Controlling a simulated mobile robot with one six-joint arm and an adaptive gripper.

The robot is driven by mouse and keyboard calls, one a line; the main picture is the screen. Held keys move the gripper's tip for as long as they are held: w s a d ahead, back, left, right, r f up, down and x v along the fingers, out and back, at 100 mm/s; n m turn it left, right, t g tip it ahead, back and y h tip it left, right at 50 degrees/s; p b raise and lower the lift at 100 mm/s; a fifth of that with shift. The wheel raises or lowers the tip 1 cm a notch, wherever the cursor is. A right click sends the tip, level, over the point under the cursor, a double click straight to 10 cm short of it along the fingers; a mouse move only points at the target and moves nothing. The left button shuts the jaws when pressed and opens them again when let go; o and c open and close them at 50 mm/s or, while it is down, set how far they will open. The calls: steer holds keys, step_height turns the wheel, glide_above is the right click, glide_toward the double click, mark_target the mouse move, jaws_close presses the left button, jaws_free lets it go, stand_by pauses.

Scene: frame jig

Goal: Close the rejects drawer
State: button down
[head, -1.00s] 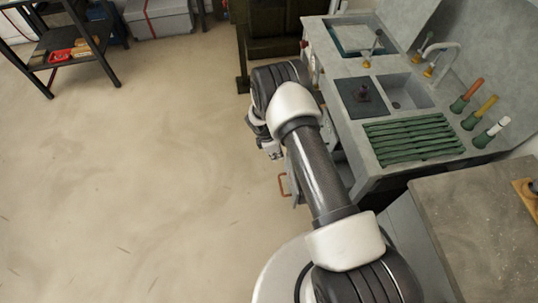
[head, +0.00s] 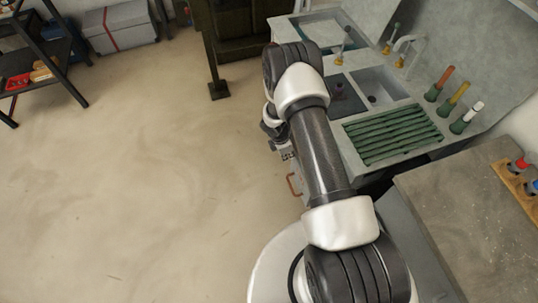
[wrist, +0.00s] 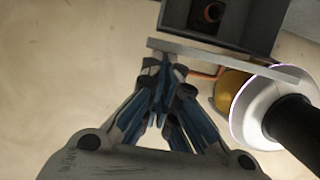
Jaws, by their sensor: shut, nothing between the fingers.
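The rejects drawer (wrist: 190,54) is open in the wrist view; its grey front panel crosses the picture and its box extends toward the top. A dark object with a brown round end (wrist: 212,13) is inside the box. A copper-coloured handle (wrist: 207,73) stands out from the panel's outer face. My gripper (wrist: 166,66) is shut and empty, with its fingertips at the outer face near the panel's left end, touching it or very close. In the head view the handle (head: 293,185) shows left of my arm, which hides most of the drawer and the fingertips.
A sink bench with a green slatted rack (head: 392,135) stands right of my arm. A grey counter (head: 465,225) is at the lower right. A dark shelf (head: 62,55) and a grey box (head: 118,27) stand at the back left. The floor at left is clear.

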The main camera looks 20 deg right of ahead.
steer(key=d, duration=0.2)
steer(key=shift+s+d, duration=0.2)
steer(key=shift+d, duration=0.15)
